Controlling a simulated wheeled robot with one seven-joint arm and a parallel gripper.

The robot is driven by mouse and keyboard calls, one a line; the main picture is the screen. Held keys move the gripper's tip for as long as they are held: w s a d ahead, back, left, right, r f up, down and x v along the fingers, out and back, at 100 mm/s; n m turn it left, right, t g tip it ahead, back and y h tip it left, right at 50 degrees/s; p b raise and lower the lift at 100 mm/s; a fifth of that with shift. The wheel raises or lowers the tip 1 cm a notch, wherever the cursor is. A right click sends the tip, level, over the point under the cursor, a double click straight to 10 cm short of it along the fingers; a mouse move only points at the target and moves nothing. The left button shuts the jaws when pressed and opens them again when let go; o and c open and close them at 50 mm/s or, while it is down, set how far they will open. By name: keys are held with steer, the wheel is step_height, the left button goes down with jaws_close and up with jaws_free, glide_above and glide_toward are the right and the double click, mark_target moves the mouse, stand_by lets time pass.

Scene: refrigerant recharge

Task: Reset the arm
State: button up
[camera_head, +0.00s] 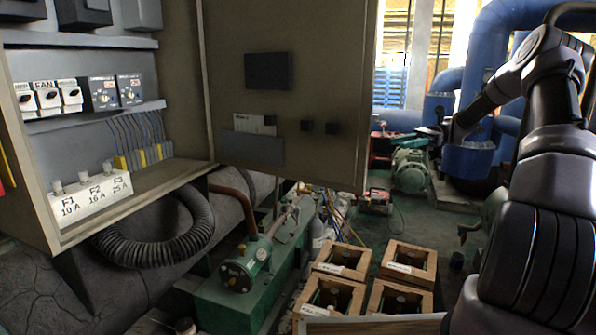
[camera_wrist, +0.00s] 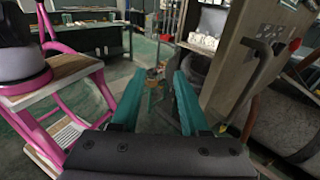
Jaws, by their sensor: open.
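My gripper (camera_wrist: 160,103) shows in the wrist view with its two teal fingers apart and nothing between them. It points out over the floor, away from any touching object. In the head view my dark arm fills the right side, bent at the elbow; the gripper's fingers cannot be made out there.
An open electrical cabinet (camera_head: 120,200) with fuses stands at left, its door (camera_head: 290,90) swung out. Wooden crates (camera_head: 343,260) stand on the floor below. Blue pipes (camera_head: 480,80) rise at the back right. The wrist view shows a pink step ladder (camera_wrist: 60,80) at left and a workbench (camera_wrist: 95,40) behind.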

steer(key=s+a+r+n+t+h, duration=0.2)
steer(key=s+a+r+h, duration=0.15)
steer(key=s, duration=0.25)
steer(key=s+a+r+n+t+h, duration=0.1)
steer(key=s+a+r+n+h, duration=0.1)
steer(key=s+a+r+h, duration=0.25)
steer(key=s+d+r+n+t+h, duration=0.1)
steer(key=s+r+n+t+h, duration=0.1)
steer(key=s+t, duration=0.3)
steer(key=s+d+r+n+t+h, duration=0.1)
steer(key=s+t, duration=0.5)
steer(key=s, duration=0.6)
steer(key=shift+s+d+r+n+h, duration=0.15)
steer(key=shift+s+r+n+h, duration=0.15)
steer(key=shift+r+n+h, duration=0.8)
